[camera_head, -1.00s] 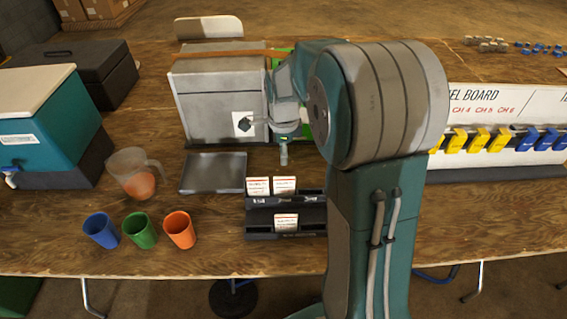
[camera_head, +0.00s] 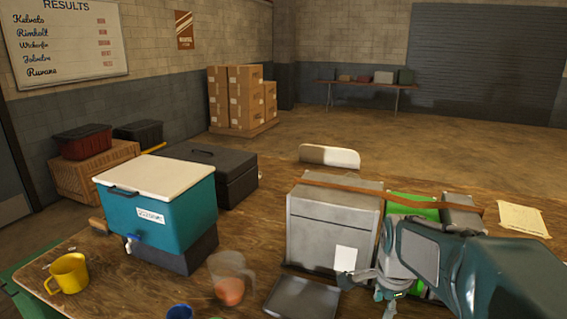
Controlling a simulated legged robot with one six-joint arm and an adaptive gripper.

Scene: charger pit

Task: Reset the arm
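My arm (camera_head: 430,255) enters from the lower right, teal and grey. My gripper (camera_head: 372,285) is at its end, low in front of a grey metal box (camera_head: 332,228) with a strap over its top. A small white card (camera_head: 345,259) shows beside the gripper, against the box front. I cannot tell whether the gripper touches the card. The fingers are small and partly hidden, so their opening is unclear.
A grey tray (camera_head: 301,301) lies just below the box. A clear pitcher (camera_head: 230,278), a teal cooler (camera_head: 160,205), a black case (camera_head: 215,172) and a yellow mug (camera_head: 68,273) stand to the left. A paper (camera_head: 523,219) lies at right.

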